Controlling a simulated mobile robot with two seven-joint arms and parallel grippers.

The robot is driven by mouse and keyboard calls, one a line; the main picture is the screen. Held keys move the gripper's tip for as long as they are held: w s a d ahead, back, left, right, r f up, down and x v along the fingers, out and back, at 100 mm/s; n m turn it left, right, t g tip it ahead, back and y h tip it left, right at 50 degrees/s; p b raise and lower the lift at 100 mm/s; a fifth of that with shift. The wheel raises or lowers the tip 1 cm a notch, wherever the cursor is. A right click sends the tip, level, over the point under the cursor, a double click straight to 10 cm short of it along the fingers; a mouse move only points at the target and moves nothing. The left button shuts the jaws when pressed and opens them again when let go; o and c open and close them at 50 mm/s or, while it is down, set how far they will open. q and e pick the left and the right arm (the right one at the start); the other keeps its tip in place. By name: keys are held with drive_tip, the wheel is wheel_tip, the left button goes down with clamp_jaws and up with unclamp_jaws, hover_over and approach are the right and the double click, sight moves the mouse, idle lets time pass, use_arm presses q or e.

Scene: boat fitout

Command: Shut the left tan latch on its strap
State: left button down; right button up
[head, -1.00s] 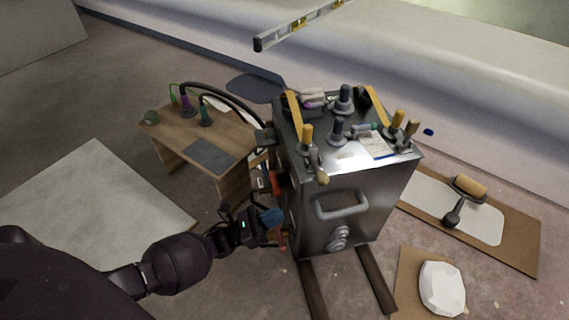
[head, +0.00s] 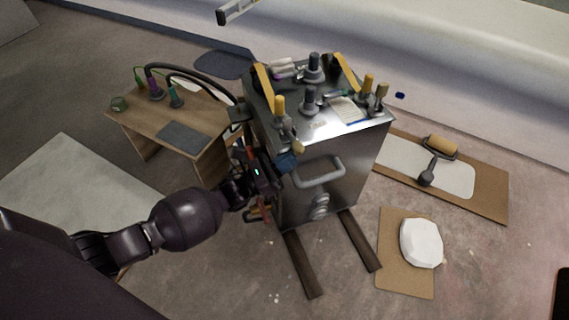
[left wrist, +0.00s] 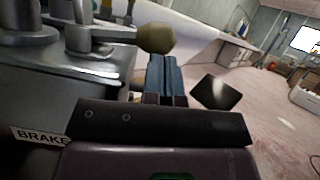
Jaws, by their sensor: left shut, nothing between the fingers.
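The metal cabinet (head: 345,160) carries several latches and knobs on its top. The left tan latch has a rounded tan knob (head: 298,145) that leans out at the top front edge. In the left wrist view the tan knob (left wrist: 157,38) shows just beyond the fingertips. My left gripper (head: 287,161) has blue fingers, is shut and empty, and is just below the knob. In the left wrist view its fingers (left wrist: 162,75) are together; I cannot tell whether they touch the knob. A yellow strap (head: 262,84) lies at the cabinet's left. My right gripper is out of view.
A grey handle (head: 318,172) sticks out of the cabinet's front. A wooden bench (head: 205,105) with cables stands left.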

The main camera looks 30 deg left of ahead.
use_arm(q)
drive_tip(key=shift+r, duration=0.1)
idle(0.3)
drive_tip(key=shift+r+n+p, duration=0.2)
drive_tip(key=shift+n+p, duration=0.1)
drive_tip(key=shift+n, duration=0.3)
